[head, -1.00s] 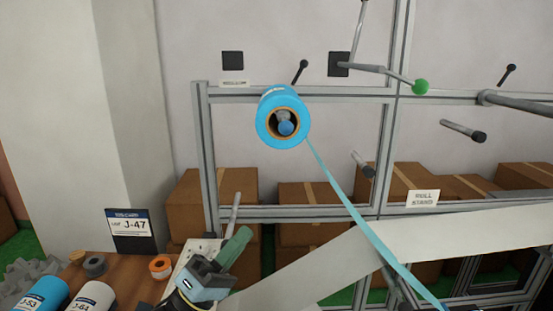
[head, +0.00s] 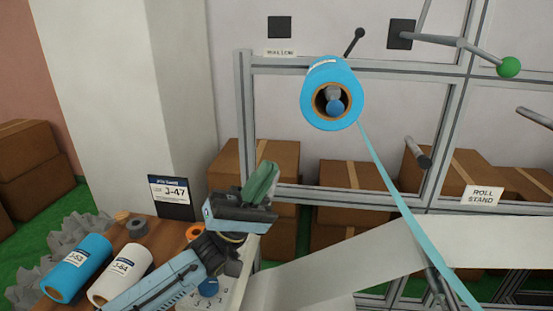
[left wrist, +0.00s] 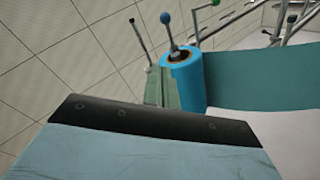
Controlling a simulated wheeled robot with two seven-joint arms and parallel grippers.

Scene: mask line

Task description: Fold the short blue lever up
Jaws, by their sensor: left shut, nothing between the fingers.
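The short blue lever shows as a blue ball (head: 335,107) on a grey stub in the core of the blue roll (head: 318,105). It is seen almost end-on in the head view. In the left wrist view the lever's blue ball (left wrist: 166,17) tops a thin rod standing out from the roll's core (left wrist: 184,72). My left gripper (head: 262,183), with green fingers, is below and left of the roll, apart from the lever. Its fingers (left wrist: 160,88) are shut and empty; in the left wrist view they overlap the roll's left edge. My right gripper is not in view.
A blue web (head: 392,190) runs from the roll down to the right. The grey roll stand frame (head: 243,110) is behind. A black-tipped lever (head: 354,42) and a green-ball lever (head: 508,67) are near. Labelled rolls (head: 77,268) lie on the table at left.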

